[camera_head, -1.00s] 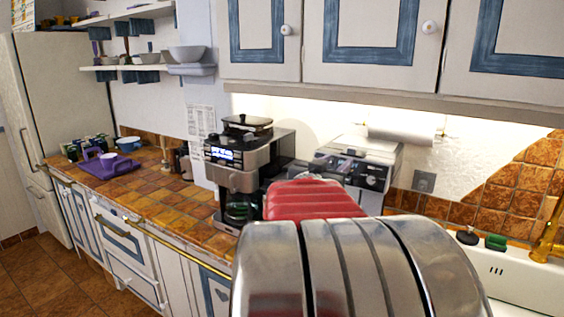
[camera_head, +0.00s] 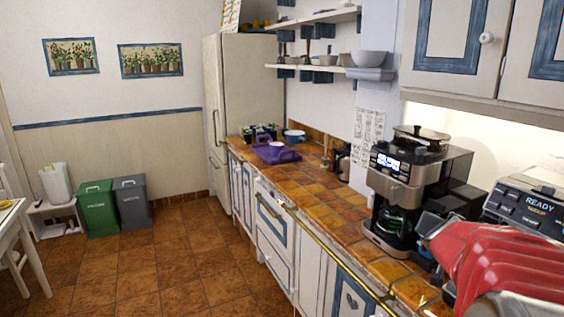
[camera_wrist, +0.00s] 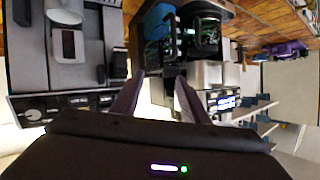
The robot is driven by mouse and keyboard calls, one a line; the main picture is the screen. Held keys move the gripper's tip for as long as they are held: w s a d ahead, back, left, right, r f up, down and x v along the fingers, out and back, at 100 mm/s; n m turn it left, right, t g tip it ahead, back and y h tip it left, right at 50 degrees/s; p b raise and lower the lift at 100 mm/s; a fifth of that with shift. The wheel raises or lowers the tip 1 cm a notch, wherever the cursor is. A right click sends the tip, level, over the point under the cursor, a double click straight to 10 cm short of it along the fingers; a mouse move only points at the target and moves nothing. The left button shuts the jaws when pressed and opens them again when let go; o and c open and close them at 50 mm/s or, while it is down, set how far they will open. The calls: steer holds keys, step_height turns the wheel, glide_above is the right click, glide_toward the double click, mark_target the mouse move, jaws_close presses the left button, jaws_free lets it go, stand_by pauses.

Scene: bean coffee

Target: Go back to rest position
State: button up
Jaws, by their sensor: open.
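My gripper (camera_wrist: 157,88) is open in the wrist view, with its two dark fingers spread and nothing held between them. That view is upside down. The silver and black coffee maker (camera_head: 403,180) stands on the tiled counter, with its glass carafe (camera_head: 393,226) in its lower bay; the carafe (camera_wrist: 205,32) also shows beyond the fingertips in the wrist view. In the head view my red arm reaches in from the lower right and mostly hides my gripper, close to the coffee maker's right side.
A second machine (camera_head: 526,208) showing "READY" stands right of the coffee maker, partly behind my arm. A purple tray (camera_head: 272,153) lies farther along the counter (camera_head: 322,208). Green (camera_head: 97,208) and grey (camera_head: 131,202) bins stand at the far left wall. The middle floor is clear.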

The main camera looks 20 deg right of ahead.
steer(key=s+a+f+n+g+y, duration=0.1)
steer(key=a+f+n+y, duration=0.3)
steer(key=a, duration=1)
steer(key=a+f+n+y, duration=0.2)
steer(key=a+f+y, duration=0.3)
steer(key=a, duration=1)
steer(key=s+a+n+y, duration=0.1)
steer(key=s+a+n, duration=0.2)
steer(key=a, duration=0.5)
steer(key=s+a+r+n+g, duration=0.1)
steer(key=s+a+n, duration=0.3)
steer(key=s+a, duration=0.2)
steer(key=shift+a+r+y, duration=0.15)
steer(key=shift+a+y, duration=0.25)
steer(key=shift+a, duration=0.75)
steer(key=shift+s, duration=0.1)
steer(key=shift+c, duration=1.2)
